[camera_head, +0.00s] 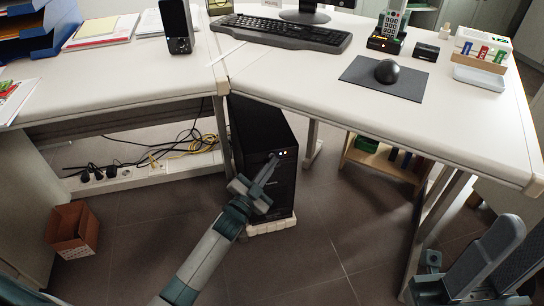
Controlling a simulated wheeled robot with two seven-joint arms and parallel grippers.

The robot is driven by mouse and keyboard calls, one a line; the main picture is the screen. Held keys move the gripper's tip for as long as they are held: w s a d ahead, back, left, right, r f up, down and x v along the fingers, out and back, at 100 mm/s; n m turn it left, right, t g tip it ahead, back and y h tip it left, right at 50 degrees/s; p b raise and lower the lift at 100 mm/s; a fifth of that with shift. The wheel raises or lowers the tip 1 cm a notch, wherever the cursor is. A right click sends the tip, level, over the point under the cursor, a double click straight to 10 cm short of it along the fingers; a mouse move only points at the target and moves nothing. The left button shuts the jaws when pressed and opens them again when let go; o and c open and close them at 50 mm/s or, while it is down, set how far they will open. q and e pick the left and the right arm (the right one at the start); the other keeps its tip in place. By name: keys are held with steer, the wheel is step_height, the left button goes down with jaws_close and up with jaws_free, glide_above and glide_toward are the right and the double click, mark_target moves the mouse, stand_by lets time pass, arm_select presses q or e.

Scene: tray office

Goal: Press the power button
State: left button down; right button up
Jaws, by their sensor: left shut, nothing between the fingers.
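A black computer tower (256,118) stands upright on a pale base under the desk, near the corner where two desk tops meet. Small lit spots (282,153) show high on its front face. The power button itself is too small to make out apart from these lights. My left gripper (273,163) is shut and empty. Its fingertips point up at the tower's front, just below and left of the lights. I cannot tell whether they touch the tower. The gripper hides part of the front face.
The desk (300,85) overhangs the tower. A cable tray (145,172) with plugs and cords runs left of it. A cardboard box (72,231) stands on the floor at left. A desk leg (436,230) stands at right. The floor in front is clear.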

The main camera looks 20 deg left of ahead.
stand_by(0.3)
arm_select(q)
steer(key=shift+s+d+p, duration=0.4)
steer(key=shift+s+p, duration=0.1)
steer(key=shift+s, duration=0.1)
steer(key=s+d, duration=0.1)
steer(key=s+d+p, duration=0.1)
steer(key=s+p, duration=0.1)
steer(key=s, duration=0.1)
steer(key=shift+s+d, duration=0.1)
steer(key=shift+d, duration=0.3)
stand_by(0.5)
